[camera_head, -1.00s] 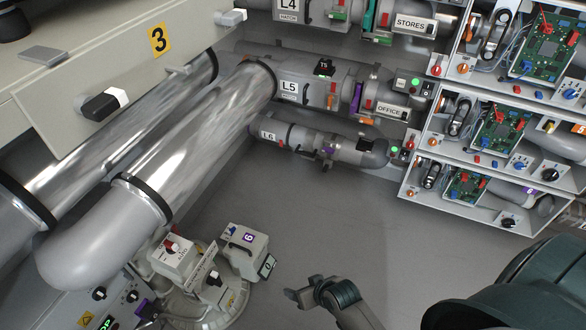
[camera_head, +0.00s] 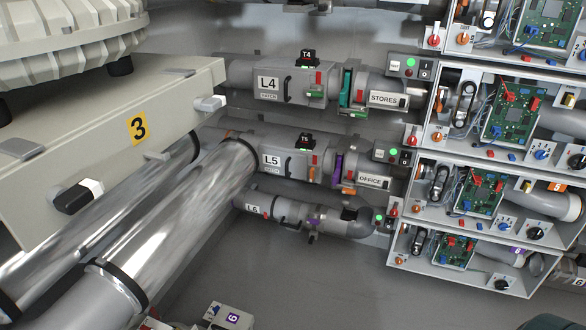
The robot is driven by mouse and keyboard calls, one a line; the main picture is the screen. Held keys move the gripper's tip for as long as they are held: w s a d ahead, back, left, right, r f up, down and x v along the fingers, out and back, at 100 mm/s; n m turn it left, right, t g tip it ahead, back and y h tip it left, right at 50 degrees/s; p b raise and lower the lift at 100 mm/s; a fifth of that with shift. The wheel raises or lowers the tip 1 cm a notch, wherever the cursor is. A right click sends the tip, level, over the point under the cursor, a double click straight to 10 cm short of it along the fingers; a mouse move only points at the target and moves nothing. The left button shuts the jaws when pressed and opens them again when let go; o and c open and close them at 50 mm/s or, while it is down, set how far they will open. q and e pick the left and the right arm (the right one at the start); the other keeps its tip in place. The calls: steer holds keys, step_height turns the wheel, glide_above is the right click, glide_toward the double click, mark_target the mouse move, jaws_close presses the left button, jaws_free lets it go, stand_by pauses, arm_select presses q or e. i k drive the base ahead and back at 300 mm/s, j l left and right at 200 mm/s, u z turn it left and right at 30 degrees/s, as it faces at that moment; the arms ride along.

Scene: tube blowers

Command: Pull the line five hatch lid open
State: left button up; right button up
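The line five pipe housing (camera_head: 308,176) is a grey box section in the middle of the view. It carries a white L5 label (camera_head: 272,159) with a small HATCH label (camera_head: 272,173) beneath it. A dark curved handle (camera_head: 289,166) stands on its front face, right of the label. The hatch lid appears shut, lying flush with the housing. Neither gripper is in view; only a dark piece of my arm shows at the bottom right edge.
The L4 pipe (camera_head: 266,83) runs above line five and the thinner L6 pipe (camera_head: 289,209) below it. A large shiny tube (camera_head: 180,215) slants across the left front. Shelves with circuit boards (camera_head: 513,112) stand at the right. Open grey floor (camera_head: 320,280) lies below.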

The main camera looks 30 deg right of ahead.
mark_target(281, 162)
steer(key=i+l+z, duration=0.15)
steer(key=l, duration=0.3)
steer(key=i+l+z, duration=0.15)
steer(key=l, duration=0.3)
steer(key=i+l+z, duration=0.15)
steer(key=l, duration=0.25)
steer(key=i+l+z, duration=0.15)
steer(key=l, duration=0.3)
steer(key=i+l+z, duration=0.1)
steer(key=l, duration=0.25)
steer(key=i+l+z, duration=0.15)
steer(key=i+l, duration=0.15)
